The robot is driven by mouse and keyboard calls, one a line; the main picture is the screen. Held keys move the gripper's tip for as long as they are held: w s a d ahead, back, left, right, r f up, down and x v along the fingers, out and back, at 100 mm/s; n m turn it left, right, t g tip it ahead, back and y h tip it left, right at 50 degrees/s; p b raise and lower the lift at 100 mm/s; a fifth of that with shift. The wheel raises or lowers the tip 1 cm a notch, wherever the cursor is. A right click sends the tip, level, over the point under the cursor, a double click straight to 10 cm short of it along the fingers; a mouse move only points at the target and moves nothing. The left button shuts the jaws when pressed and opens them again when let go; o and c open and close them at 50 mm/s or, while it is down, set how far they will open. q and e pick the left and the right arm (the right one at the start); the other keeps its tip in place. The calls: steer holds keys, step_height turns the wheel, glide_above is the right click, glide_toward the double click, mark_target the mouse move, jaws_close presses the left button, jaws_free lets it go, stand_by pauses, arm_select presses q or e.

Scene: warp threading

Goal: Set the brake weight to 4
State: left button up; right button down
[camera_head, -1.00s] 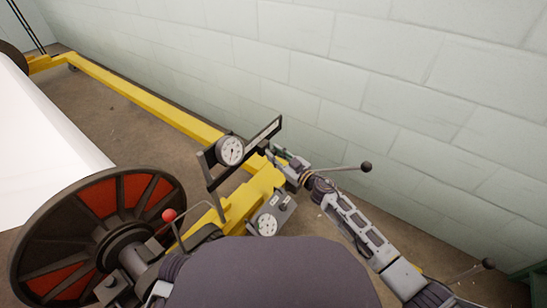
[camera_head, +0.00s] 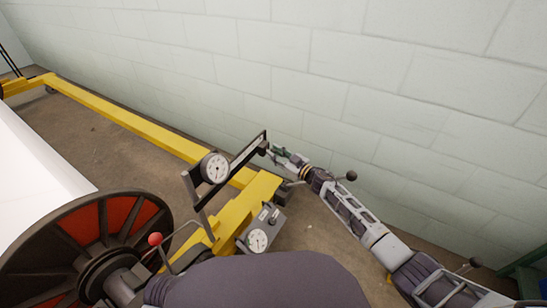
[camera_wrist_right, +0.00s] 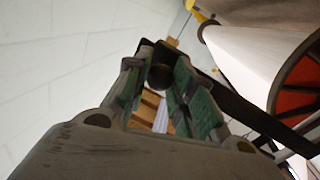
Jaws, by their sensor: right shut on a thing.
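My right gripper (camera_head: 275,151) reaches in from the right and is at the far right end of the dark slotted brake beam (camera_head: 249,149). In the right wrist view its green-padded fingers (camera_wrist_right: 165,80) are closed around a dark round piece (camera_wrist_right: 159,76), which seems to be the brake weight on the beam. The fingers partly hide it. The scale numbers on the beam are too small to read. My left gripper is not in view.
A yellow frame (camera_head: 130,115) runs along the pale block wall (camera_head: 300,60). A grey box with a second dial (camera_head: 257,241) stands below the beam. A red-and-black flanged wheel (camera_head: 88,240) and a red-knobbed lever (camera_head: 155,239) are at lower left.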

steer(key=shift+w+d+r, duration=0.1)
steer(key=shift+w+d, duration=0.05)
steer(key=shift+d, duration=0.1)
steer(key=c, duration=1.2)
jaws_free()
steer(key=shift+w, duration=0.1)
steer(key=shift+a, duration=0.1)
steer(key=shift+v, duration=6.1)
